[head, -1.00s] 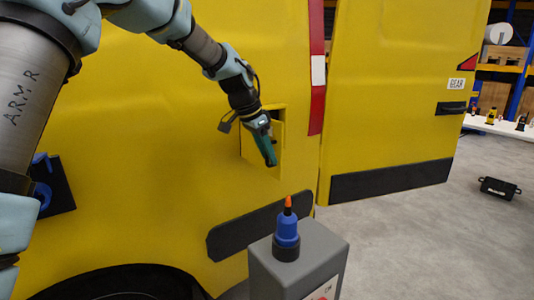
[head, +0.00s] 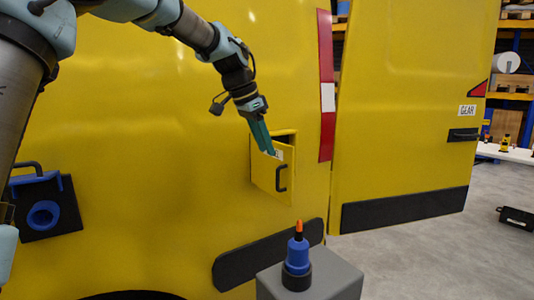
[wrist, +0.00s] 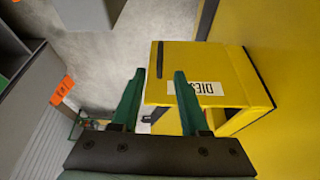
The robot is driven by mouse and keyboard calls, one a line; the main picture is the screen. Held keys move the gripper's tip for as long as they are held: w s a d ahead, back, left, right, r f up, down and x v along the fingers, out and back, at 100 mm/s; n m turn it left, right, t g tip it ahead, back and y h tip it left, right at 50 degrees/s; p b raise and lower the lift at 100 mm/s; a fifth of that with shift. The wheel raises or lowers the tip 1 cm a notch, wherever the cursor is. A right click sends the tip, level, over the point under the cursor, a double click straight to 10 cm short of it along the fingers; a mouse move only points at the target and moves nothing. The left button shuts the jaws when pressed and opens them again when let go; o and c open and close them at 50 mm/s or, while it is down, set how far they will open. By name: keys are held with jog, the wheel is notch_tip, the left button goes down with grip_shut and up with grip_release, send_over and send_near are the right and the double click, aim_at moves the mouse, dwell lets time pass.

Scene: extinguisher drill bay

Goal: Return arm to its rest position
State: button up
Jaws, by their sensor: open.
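My gripper (head: 266,150) is in front of the yellow van side, at the upper edge of a small yellow flap (head: 265,178). The flap stands partly open, with a black handle (head: 281,179) on its outer face and a dark gap along its top. In the wrist view my gripper (wrist: 160,75) has its two green fingers apart with nothing between them. The flap (wrist: 215,70) shows just beyond and right of the fingers, with a label (wrist: 205,88) reading "DIES", partly hidden by the right finger. I cannot tell whether a finger touches the flap.
A blue ring holder (head: 43,215) is on the van at left. The van's rear door (head: 410,110) stands open at right. Bare floor (head: 400,250) lies beyond.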

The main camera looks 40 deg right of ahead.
dwell(0.4)
jog(key=w+a+f+n+t+y, duration=0.1)
jog(key=w+a+f+n, duration=0.2)
jog(key=a, duration=0.6)
jog(key=w+a+f+n+y, duration=0.1)
jog(key=w+a+f+n, duration=0.2)
jog(key=a, duration=0.5)
jog(key=w+a+f+n+t+y, duration=0.1)
jog(key=a+f+n, duration=0.3)
jog(key=a, duration=0.5)
jog(key=s+a+f+n, duration=0.2)
jog(key=s+a+f, duration=0.1)
jog(key=a, duration=0.4)
jog(key=s+a+f+n+y, duration=0.1)
jog(key=s+a+f+n, duration=0.2)
jog(key=a, duration=0.4)
jog(key=s+a+f+n, duration=0.3)
jog(key=s+a, duration=0.1)
jog(key=a, duration=0.4)
jog(key=shift+s, duration=0.15)
jog(key=shift+o, duration=0.4)
jog(key=shift+a, duration=0.1)
jog(key=shift+f, duration=0.1)
